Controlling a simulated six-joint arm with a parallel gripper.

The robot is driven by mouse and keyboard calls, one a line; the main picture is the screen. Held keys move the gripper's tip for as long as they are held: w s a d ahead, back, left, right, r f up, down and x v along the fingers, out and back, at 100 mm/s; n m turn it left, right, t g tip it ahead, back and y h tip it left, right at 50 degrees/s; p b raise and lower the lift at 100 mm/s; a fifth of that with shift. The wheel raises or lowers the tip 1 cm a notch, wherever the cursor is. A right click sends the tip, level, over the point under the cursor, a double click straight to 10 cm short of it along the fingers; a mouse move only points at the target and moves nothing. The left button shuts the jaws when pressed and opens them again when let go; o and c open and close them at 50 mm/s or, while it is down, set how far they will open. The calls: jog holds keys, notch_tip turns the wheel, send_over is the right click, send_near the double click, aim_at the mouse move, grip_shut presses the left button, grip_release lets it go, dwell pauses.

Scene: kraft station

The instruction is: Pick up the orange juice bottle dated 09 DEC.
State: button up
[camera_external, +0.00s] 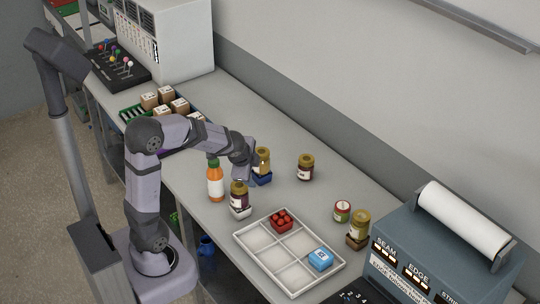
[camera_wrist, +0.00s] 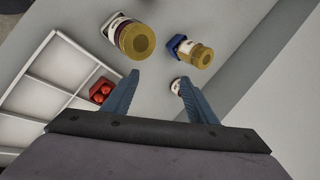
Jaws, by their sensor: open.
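One orange bottle with a green cap and a white label (camera_external: 215,184) stands upright on the bench in the external view, just left of my gripper (camera_external: 247,170). Its date is too small to read. I do not make out the bottle in the wrist view.
A white divided tray (camera_external: 240,237) holds a red container (camera_external: 280,220) and a blue box (camera_external: 320,259). A blue-grey machine (camera_external: 440,250) stands at lower right.

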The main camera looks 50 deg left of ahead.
jog(key=w+a+t, duration=0.2)
jog(key=a, duration=0.4)
notch_tip(320, 180, up, 4)
jog(key=n+t+h+p, duration=0.2)
jog(key=n+t+p, duration=0.2)
jog(key=n+t, duration=0.7)
send_over(210, 166)
jog(key=n+g, duration=0.2)
notch_tip(210, 166, down, 8)
jog(key=s+m+t+y+b, duration=0.1)
jog(key=b, duration=0.8)
jog(key=shift+s, duration=0.2)
jog(key=shift+w+f+b, duration=0.15)
jog(key=shift+w+b, duration=0.35)
jog(key=shift+b, duration=0.25)
jog(key=shift+w+a+b, duration=0.15)
jog(key=shift+w+b, duration=0.25)
jog(key=shift+w, duration=0.2)
